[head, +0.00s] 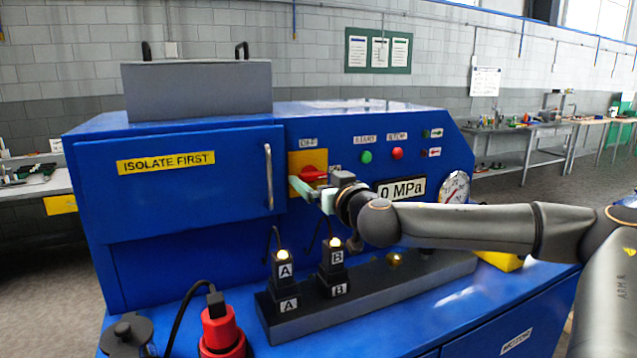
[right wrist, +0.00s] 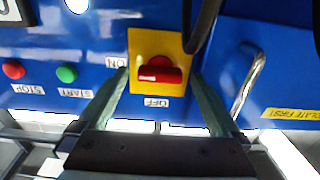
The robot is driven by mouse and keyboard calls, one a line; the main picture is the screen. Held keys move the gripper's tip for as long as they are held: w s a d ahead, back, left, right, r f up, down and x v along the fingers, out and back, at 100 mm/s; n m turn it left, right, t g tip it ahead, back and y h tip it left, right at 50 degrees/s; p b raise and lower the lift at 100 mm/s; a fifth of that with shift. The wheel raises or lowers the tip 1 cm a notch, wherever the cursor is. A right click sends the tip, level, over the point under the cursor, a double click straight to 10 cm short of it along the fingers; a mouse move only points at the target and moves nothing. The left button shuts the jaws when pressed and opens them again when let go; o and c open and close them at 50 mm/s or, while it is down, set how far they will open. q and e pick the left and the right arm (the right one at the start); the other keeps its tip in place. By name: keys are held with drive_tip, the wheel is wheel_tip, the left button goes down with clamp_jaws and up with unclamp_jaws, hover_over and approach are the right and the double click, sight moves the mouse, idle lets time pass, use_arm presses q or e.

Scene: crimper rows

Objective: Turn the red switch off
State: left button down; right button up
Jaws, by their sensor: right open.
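The red switch (head: 313,173) is a rotary handle on a yellow plate (head: 295,160) on the blue machine's front. Its handle lies horizontal, in line with the ON label at its side. The OFF label (head: 308,143) is above the plate. The switch (right wrist: 160,70) also shows in the right wrist view, where the picture is upside down and OFF reads below it. My right gripper (head: 312,190) is open in front of the plate, with a finger on either side of the switch. I cannot tell whether a finger touches it. My left gripper is out of view.
A vertical door handle (head: 268,176) stands left of the plate. Green (head: 366,156) and red (head: 397,153) buttons and a gauge (head: 455,189) are to the right. Plugs A (head: 283,275) and B (head: 332,265) stand below with cables. A red plug (head: 221,330) is at the front.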

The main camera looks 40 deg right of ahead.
drive_tip(key=c, duration=1.4)
drive_tip(key=n+b, duration=0.2)
drive_tip(key=n, duration=0.1)
drive_tip(key=shift+f+n, duration=0.1)
drive_tip(key=shift+n, duration=0.3)
drive_tip(key=n, duration=0.3)
drive_tip(key=shift+n+b, duration=0.3)
drive_tip(key=shift+b, duration=0.1)
drive_tip(key=n, duration=1)
drive_tip(key=shift+n, duration=0.3)
